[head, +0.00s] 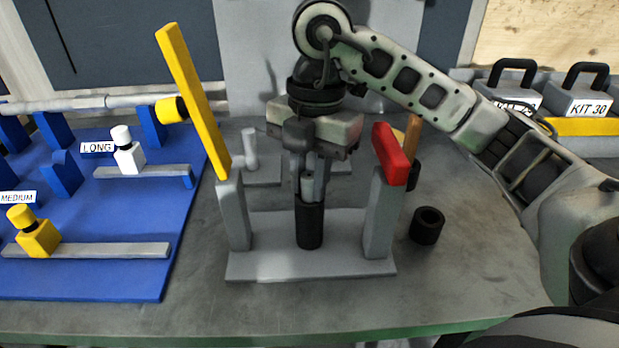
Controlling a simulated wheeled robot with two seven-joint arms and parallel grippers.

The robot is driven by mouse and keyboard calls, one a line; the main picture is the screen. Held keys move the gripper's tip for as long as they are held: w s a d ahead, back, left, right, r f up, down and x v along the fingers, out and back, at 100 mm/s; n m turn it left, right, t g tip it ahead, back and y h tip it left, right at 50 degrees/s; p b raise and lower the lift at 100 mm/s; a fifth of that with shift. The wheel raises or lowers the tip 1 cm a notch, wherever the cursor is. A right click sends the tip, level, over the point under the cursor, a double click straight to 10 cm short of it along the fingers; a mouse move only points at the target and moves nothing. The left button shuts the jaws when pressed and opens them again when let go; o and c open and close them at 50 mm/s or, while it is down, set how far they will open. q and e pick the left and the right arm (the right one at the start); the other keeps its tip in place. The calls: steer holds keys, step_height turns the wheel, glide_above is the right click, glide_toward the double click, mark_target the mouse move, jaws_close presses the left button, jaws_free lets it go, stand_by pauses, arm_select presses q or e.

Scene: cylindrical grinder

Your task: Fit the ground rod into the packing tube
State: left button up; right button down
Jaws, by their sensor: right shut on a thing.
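The black packing tube (310,228) stands upright on a grey base plate (270,262), between two grey posts. The grey ground rod (307,187) is upright right above the tube, and its lower end meets the tube's mouth. I cannot tell how deep it sits in the tube. My right gripper (308,175) points down over the tube and is shut on the rod. Its fingers hide the upper part of the rod. My left gripper is not in view.
Left post (233,212) bears a tall yellow bar (193,98); right post (379,215) bears a red block (390,154). A hollow black cylinder (428,225) stands right. A blue rack (95,275) fills the left.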

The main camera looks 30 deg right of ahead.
steer(key=shift+f+b, duration=0.3)
steer(key=shift+f, duration=0.15)
steer(key=c, duration=1.4)
jaws_free()
steer(key=shift+s, duration=0.1)
steer(key=shift+c, duration=0.2)
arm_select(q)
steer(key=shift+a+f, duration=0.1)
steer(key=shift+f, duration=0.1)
arm_select(e)
steer(key=shift+o, duration=0.9)
steer(key=shift+a+f, duration=0.1)
steer(key=shift+f, duration=0.1)
steer(key=shift+r, duration=0.1)
steer(key=shift+r+p, duration=0.3)
steer(key=shift+p, duration=0.05)
arm_select(q)
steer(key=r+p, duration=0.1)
steer(key=p, duration=0.3)
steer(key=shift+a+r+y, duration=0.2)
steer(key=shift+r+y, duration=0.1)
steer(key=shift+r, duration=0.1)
arm_select(e)
step_height(320, 180, up, 12)
steer(key=d, duration=0.1)
steer(key=shift+w+d+r, duration=0.25)
steer(key=shift+w, duration=0.15)
